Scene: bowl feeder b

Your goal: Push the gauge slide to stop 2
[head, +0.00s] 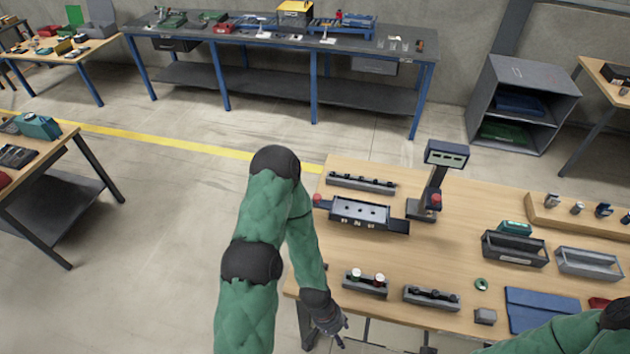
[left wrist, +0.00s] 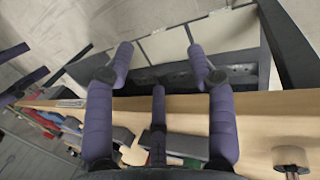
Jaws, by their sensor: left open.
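A dark fixture with a pale top plate, several holes and small marks on its front stands near the far left edge of the wooden table; I take it for the gauge (head: 360,211). A red knob (head: 317,200) is at its left end and a dark block at its right end. I cannot tell at which stop its slide sits. My left gripper (head: 340,333) hangs by the table's near left edge, well apart from the gauge. Its purple fingers are spread and empty in the left wrist view (left wrist: 160,62). My right gripper is out of view.
A display post (head: 446,156) stands right of the gauge. A rail (head: 361,183) lies behind it. Dark and grey bins (head: 515,248) stand right. Bare wood separates gauge and holders.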

